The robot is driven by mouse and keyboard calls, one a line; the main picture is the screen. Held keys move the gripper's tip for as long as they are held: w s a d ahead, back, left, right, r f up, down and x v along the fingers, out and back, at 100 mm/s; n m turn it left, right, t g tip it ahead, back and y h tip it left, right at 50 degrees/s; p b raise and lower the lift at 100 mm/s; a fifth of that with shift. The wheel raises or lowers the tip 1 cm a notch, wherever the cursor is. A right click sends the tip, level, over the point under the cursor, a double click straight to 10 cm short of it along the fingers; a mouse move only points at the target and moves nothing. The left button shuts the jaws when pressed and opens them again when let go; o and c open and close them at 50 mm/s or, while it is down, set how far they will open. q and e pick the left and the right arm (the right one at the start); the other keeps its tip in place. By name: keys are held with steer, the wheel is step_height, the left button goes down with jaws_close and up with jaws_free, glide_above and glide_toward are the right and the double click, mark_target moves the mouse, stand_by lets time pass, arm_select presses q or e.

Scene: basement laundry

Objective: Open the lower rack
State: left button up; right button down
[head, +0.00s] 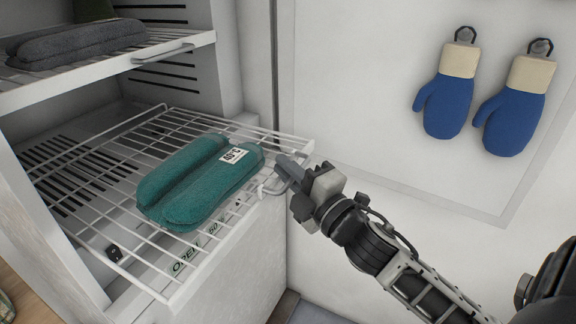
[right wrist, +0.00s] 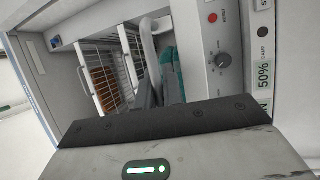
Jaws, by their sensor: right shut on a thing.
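The lower rack (head: 150,265) is a white wire shelf in the white cabinet, at the left of the head view. Its front part reaches out over the cabinet's lower front, and the lettered strip shows through the wires. My right gripper (head: 287,176) is shut on the grey handle (head: 268,191) at the rack's front edge, beside the towel. The handle also shows as a pale loop in the right wrist view (right wrist: 149,48). My left gripper is not in view.
The upper shelf (head: 110,73) above holds folded dark grey towels (head: 75,40) and has its own handle (head: 163,52). A control panel with a dial (right wrist: 222,60) shows in the wrist view.

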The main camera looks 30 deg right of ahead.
steer(key=c, duration=1.8)
jaws_free()
arm_select(q)
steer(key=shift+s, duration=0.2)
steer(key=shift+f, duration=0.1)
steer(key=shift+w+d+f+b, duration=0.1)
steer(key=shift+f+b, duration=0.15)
steer(key=shift+b, duration=0.75)
arm_select(e)
steer(key=s+d+f, duration=0.1)
steer(key=s+f, duration=0.1)
steer(key=s, duration=1.3)
steer(key=shift+s+d+f, duration=0.3)
steer(key=shift+f, duration=0.05)
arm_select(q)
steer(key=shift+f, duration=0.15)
